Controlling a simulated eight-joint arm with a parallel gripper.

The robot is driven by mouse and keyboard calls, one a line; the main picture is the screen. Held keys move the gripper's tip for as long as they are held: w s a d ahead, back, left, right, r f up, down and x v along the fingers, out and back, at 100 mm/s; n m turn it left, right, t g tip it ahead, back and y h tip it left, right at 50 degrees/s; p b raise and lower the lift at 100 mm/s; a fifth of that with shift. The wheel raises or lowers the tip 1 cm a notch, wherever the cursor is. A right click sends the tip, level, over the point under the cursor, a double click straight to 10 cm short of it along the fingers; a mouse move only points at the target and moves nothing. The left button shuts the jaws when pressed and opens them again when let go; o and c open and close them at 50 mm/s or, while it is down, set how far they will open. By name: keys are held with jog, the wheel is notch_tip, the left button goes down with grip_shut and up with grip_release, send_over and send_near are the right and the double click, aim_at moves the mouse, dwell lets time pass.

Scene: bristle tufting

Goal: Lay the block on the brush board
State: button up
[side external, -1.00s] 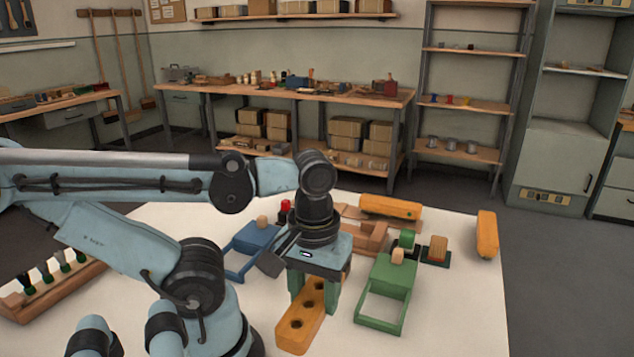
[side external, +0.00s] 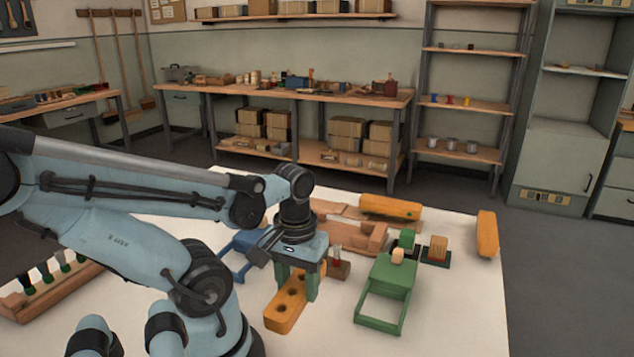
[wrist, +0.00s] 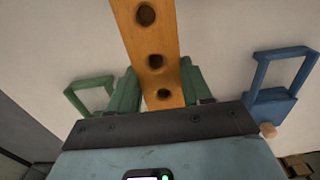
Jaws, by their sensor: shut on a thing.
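The orange wooden block (side external: 283,317), with a row of round holes along its top, is between the green fingers of my gripper (side external: 299,286). My gripper is shut on it. In the wrist view the block (wrist: 150,36) runs away from my gripper (wrist: 160,72), a finger on each side. I cannot tell whether its underside touches the white table. A flat brown wooden board (side external: 345,234), which may be the brush board, lies behind my gripper. It carries a raised wooden piece, and my gripper hides part of it.
A green frame fixture (side external: 383,310) stands right of the block, and a blue one (side external: 238,254) left of it. A small brown piece with a red part (side external: 339,268) is just right of my gripper. Orange bars (side external: 390,206) lie behind. The white table's front right is clear.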

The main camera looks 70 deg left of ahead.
aim_at(290, 278)
jog(key=shift+s+a+f, duration=0.1)
jog(key=shift+a+f, duration=0.3)
jog(key=shift+a, duration=0.25)
jog(key=shift+w+a+f, duration=0.1)
jog(key=shift+a+f, duration=0.3)
jog(key=shift+a, duration=0.3)
jog(key=shift+s+a+f, duration=0.1)
jog(key=shift+a+f, duration=0.3)
jog(key=shift+a, duration=0.25)
jog(key=shift+f, duration=1.8)
jog(key=shift+f, duration=0.15)
jog(key=o, duration=1.2)
jog(key=shift+o, duration=0.2)
